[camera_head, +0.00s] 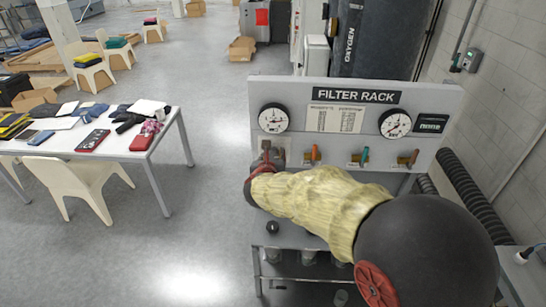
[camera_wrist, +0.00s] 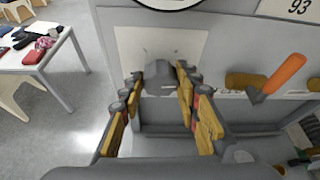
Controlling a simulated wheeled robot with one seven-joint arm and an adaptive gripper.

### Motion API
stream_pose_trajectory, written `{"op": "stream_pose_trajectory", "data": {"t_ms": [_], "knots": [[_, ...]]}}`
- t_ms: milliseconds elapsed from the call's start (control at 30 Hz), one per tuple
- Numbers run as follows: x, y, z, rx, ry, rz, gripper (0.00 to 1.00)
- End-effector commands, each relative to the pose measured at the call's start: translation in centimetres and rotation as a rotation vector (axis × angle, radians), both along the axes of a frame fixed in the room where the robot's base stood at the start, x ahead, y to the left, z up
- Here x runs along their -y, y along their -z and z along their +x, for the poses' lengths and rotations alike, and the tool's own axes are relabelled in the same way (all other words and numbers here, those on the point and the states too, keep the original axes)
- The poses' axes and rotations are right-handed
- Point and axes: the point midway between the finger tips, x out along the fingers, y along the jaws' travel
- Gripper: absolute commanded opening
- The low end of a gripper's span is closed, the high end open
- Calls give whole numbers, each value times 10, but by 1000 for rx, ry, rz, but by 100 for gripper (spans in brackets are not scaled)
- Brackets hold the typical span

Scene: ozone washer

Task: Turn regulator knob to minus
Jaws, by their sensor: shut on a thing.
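The regulator knob (camera_wrist: 159,74) is a dark grey part on a pale square plate (camera_wrist: 130,42) on the panel, in the wrist view. My gripper (camera_wrist: 160,84) has its yellow-padded fingers on either side of the knob and is shut on it. In the head view my gripper (camera_head: 268,160) is at the left end of the filter rack panel (camera_head: 350,90), below the left gauge (camera_head: 273,118). There it hides the knob. No plus or minus mark can be read on the plate.
An orange-handled valve (camera_wrist: 280,80) is close to the right of my gripper. A right gauge (camera_head: 395,123) sits higher. A cluttered white table (camera_head: 160,150) and open floor lie left.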

Motion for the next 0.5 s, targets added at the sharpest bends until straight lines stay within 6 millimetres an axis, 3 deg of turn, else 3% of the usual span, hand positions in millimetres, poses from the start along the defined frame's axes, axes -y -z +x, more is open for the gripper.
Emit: {"op": "stream_pose_trajectory", "data": {"t_ms": [267,500], "knots": [[-1,0,0,0,-2,-40,7],[-3,1,0,-1,-2,-177,7]]}}
